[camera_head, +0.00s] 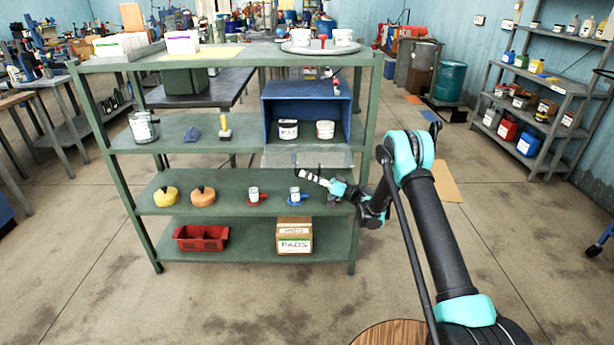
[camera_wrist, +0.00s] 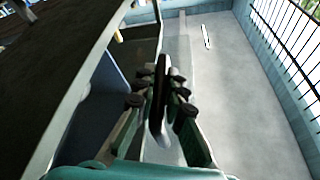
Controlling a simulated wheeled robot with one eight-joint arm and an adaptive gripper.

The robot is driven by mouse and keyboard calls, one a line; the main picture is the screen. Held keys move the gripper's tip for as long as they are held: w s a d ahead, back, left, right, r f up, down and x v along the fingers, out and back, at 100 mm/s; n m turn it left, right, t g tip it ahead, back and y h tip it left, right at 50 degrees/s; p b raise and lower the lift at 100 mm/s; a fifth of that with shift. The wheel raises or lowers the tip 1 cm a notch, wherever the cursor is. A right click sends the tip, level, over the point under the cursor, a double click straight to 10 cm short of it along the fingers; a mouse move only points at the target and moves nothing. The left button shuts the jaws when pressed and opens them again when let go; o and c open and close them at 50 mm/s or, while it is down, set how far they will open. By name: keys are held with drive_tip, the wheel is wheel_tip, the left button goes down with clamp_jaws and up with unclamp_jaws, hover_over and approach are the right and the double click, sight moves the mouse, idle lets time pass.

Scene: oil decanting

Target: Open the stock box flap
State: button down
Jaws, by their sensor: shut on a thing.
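The stock box (camera_head: 265,115) is a blue open-fronted box on the green rack's middle level. Its grey flap (camera_head: 307,157) is hinged down at the bottom of the opening and slopes out toward me, so the inside shows. A white jar (camera_head: 288,130) and a second white jar (camera_head: 325,130) stand inside. My gripper (camera_head: 312,178) is at the flap's lower edge, below the opening. In the wrist view my fingers (camera_wrist: 160,90) are closed around a thin dark upright piece at the flap; the exact contact is partly hidden by the fingers.
The green rack (camera_head: 353,225) holds a glass jar, yellow and orange round containers, small red and blue items, a red bin (camera_head: 201,238) and a carton (camera_head: 294,235). A round tray (camera_head: 320,49) sits on top. Floor in front is clear.

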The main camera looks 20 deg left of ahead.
drive_tip(key=c, duration=1.6)
unclamp_jaws()
drive_tip(key=shift+o, duration=0.2)
drive_tip(key=shift+d, duration=0.15)
drive_tip(key=v, duration=1.2)
